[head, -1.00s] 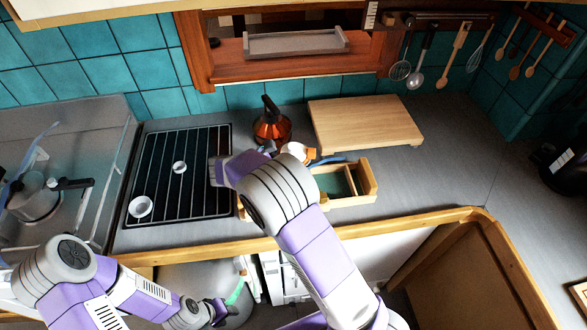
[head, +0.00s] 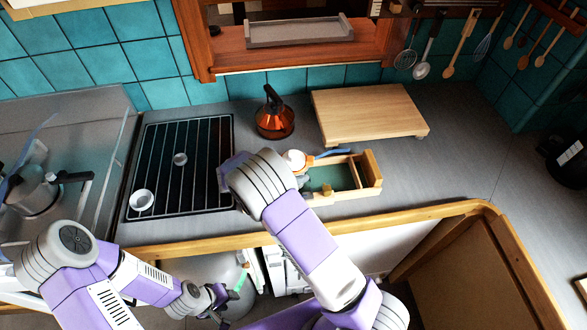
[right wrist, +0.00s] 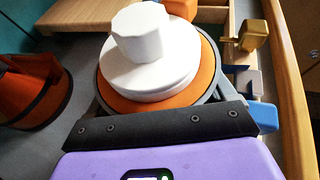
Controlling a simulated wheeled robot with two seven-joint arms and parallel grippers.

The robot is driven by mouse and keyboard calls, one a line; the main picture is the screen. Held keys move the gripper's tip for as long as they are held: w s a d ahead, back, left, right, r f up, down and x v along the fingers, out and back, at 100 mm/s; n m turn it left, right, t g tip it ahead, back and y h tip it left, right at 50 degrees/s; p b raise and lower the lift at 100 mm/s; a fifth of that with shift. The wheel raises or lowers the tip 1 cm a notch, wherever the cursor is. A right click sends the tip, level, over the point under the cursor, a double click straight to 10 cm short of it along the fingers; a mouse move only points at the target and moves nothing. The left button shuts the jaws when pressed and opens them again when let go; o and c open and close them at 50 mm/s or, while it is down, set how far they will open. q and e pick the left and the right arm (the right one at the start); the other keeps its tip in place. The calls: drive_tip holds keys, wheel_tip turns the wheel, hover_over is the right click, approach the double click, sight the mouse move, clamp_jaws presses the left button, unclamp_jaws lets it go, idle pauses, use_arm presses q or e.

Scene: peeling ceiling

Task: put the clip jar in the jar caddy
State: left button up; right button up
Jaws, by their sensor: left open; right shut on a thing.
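The clip jar (right wrist: 150,75) has a white lid with a faceted knob and an orange ring under it. My right gripper (right wrist: 158,92) is shut on the jar, with a finger on each side. In the head view the jar (head: 293,160) shows partly past my right wrist, at the left end of the jar caddy. The jar caddy (head: 374,172) is an open wooden box with a green floor and a divider. I cannot tell whether the jar touches the counter or caddy. My left gripper (head: 222,297) is open and empty, low in front of the counter.
A copper-orange kettle (head: 275,119) stands behind the jar. A wooden board (head: 368,112) lies behind the caddy. A blue item (head: 333,153) is at the caddy's back edge. A black rack (head: 180,185) with two small white pieces is at left. The counter right of the caddy is clear.

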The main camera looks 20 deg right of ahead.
drive_tip(key=shift+f, duration=0.1)
drive_tip(key=o, duration=1.2)
drive_tip(key=shift+c, duration=0.2)
drive_tip(key=shift+a+r, duration=0.25)
drive_tip(key=shift+a, duration=0.05)
drive_tip(key=v, duration=1.1)
drive_tip(key=shift+a+r, duration=0.15)
